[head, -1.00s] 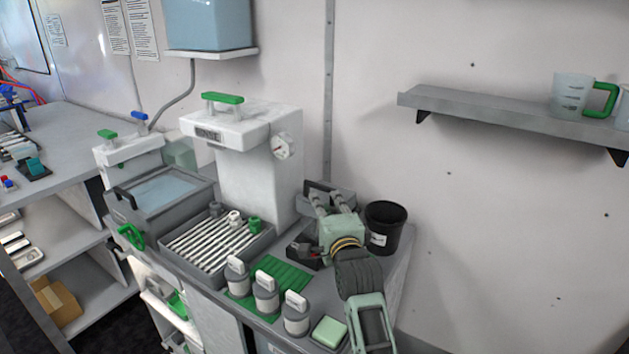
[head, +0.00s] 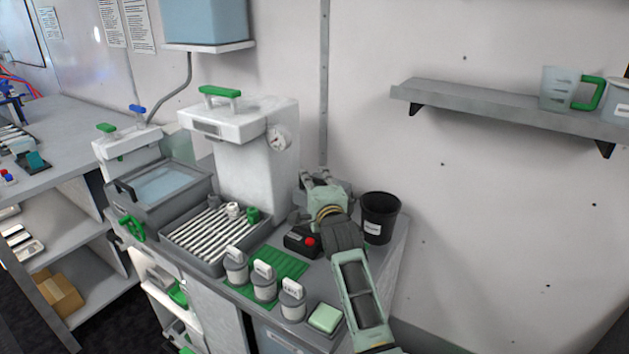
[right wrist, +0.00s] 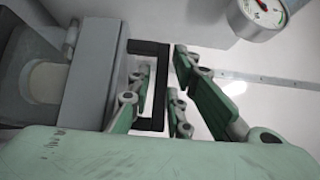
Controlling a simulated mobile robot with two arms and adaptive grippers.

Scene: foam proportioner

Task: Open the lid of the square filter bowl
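A small grey box (head: 300,199), which looks like the square filter bowl, stands on the bench beside the white gauge tower. My right gripper (head: 317,177) is over it and hides most of it. In the right wrist view, a dark grey slab (right wrist: 92,88), apparently its lid, carries a black bracket handle (right wrist: 161,85). The fingers of my right gripper (right wrist: 160,100) stand on both sides of the handle bar, with visible gaps. The gripper is open around the handle. Whether the lid is raised cannot be told. My left gripper is not in view.
A black bucket (head: 379,219) stands close right of my right arm. A black box with a red button (head: 301,241) sits in front. The white tower (head: 250,165) with a gauge (head: 279,138) rises on the left. Several grey jars and a green sponge (head: 325,318) line the front.

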